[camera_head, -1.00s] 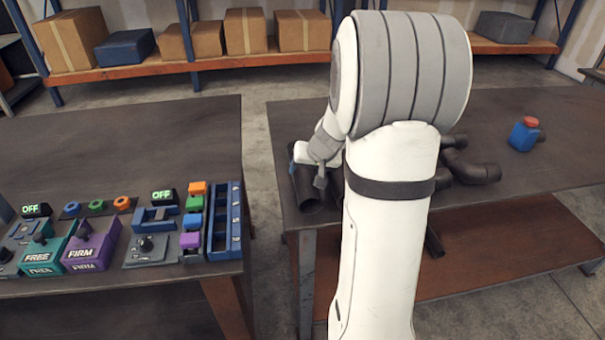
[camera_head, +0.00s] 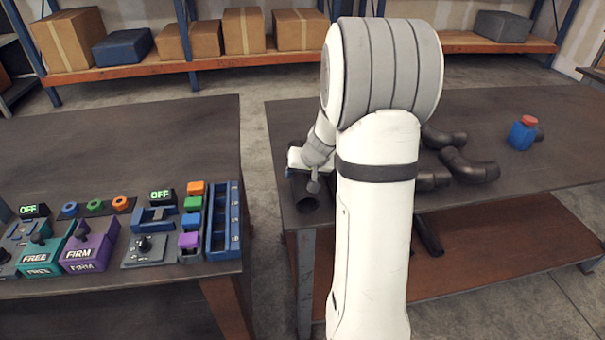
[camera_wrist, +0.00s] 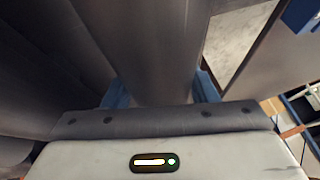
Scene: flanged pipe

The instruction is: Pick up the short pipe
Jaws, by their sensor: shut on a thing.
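My gripper (camera_head: 302,162) is over the near left corner of the right table, partly hidden by its own wrist. In the wrist view, its blue fingers (camera_wrist: 158,92) stand on both sides of a dark grey pipe (camera_wrist: 155,45) and are shut on it. The same dark pipe (camera_head: 304,198) shows below the hand in the head view, with its round open end toward me. Its full length is hidden, and I cannot tell whether it touches the table.
Dark elbow pipes (camera_head: 468,168) and a pipe end (camera_head: 432,181) lie right of my arm. A dark bar (camera_head: 428,236) is on the lower shelf. The left table (camera_head: 120,140) holds control boxes, with a floor gap between.

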